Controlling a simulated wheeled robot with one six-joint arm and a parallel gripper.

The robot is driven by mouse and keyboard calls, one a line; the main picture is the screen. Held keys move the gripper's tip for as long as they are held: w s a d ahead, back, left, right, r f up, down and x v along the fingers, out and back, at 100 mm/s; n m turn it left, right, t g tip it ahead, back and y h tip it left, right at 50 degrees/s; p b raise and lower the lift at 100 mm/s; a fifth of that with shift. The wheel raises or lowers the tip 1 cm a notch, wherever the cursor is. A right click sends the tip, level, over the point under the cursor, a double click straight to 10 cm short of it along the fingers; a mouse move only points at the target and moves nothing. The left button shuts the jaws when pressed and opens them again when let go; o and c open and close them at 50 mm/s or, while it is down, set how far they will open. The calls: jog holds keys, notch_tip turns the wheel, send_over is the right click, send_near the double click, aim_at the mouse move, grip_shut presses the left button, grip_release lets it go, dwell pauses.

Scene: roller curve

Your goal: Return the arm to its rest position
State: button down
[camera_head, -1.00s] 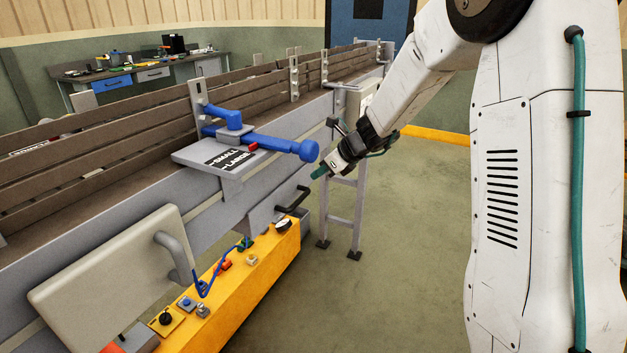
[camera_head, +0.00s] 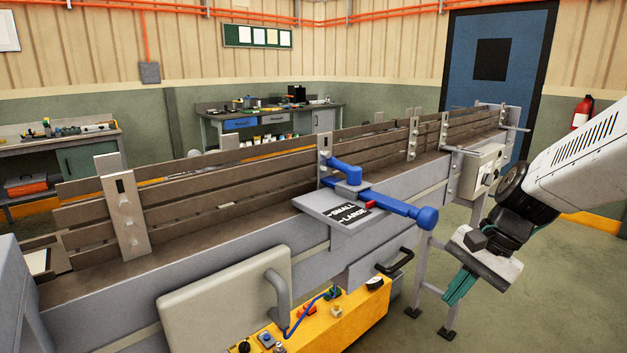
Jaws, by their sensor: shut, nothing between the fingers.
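My gripper (camera_head: 455,290) is at the right of the head view, at the end of my white arm (camera_head: 585,165). Its teal fingers are together, point down and to the left, and hold nothing. It hangs in front of the conveyor, to the right of the blue lever handle (camera_head: 410,213) and apart from it. The upper part of my arm runs out of the picture at the right.
The conveyor (camera_head: 240,235) with brown slatted guards runs from front left to back right. A label plate (camera_head: 310,203) and blue lever stick out from its side. A yellow control box (camera_head: 345,317) sits below. Open floor (camera_head: 560,290) lies at the right.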

jog(key=s+r+n+h, duration=0.2)
jog(key=s+r+n, duration=0.1)
jog(key=s, duration=0.6)
jog(key=s+d+r+n+t+h, duration=0.1)
jog(key=s+r+n+h, duration=0.1)
jog(key=s+n, duration=0.4)
jog(key=shift+s+d+r+h, duration=0.35)
jog(key=shift+s+r, duration=0.2)
jog(key=shift+s, duration=1.35)
